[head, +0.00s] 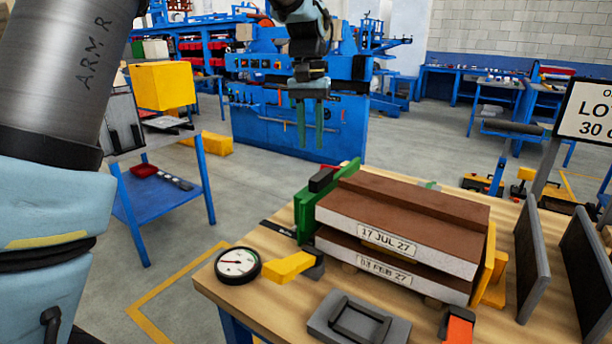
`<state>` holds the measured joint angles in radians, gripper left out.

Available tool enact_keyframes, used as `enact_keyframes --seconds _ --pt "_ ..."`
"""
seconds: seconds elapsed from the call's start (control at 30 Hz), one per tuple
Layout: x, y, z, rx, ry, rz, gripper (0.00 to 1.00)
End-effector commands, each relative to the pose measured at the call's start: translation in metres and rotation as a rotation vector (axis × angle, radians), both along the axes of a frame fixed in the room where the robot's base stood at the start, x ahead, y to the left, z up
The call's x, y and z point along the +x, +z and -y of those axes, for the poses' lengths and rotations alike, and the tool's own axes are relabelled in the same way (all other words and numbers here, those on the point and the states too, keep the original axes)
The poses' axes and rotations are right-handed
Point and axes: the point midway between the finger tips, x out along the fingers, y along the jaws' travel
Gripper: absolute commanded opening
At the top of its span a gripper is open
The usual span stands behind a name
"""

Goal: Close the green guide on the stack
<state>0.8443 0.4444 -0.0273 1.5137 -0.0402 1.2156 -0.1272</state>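The stack is two brown-topped panels with pale edges on the wooden table. The upper panel (385,238) is labelled 17 JUL 27 and the lower panel (375,265) 03 FEB 27. A small green part (430,185) shows behind the stack, mostly hidden. My gripper (310,146) hangs with its fingers down and apart, empty, above and behind the green guide in the picture, clear of the table.
A yellow guide (489,262) stands at the stack's right. A round gauge (237,264), a yellow handle (289,267) and a grey tray (357,319) lie in front. Grey upright plates (531,258) and a sign (590,110) stand at the right.

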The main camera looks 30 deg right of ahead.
Motion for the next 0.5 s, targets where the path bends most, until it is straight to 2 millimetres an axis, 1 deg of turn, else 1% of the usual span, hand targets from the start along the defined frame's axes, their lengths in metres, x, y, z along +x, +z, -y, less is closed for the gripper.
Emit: enact_keyframes --seconds 0.03,0.1,0.23,0.3,0.4,0.5 --pt "0.006 -0.011 -0.013 0.008 0.153 -0.027 0.24" --pt "0.012 -0.022 -0.029 0.017 0.385 -0.068 0.16" --pt "0.022 -0.039 -0.056 0.038 0.787 -0.136 0.01" --pt "0.026 -0.045 -0.066 0.049 0.959 -0.166 0.0" --pt "0.029 -0.05 -0.077 0.063 1.13 -0.197 0.0" --pt "0.031 -0.053 -0.081 0.07 1.211 -0.212 0.0"
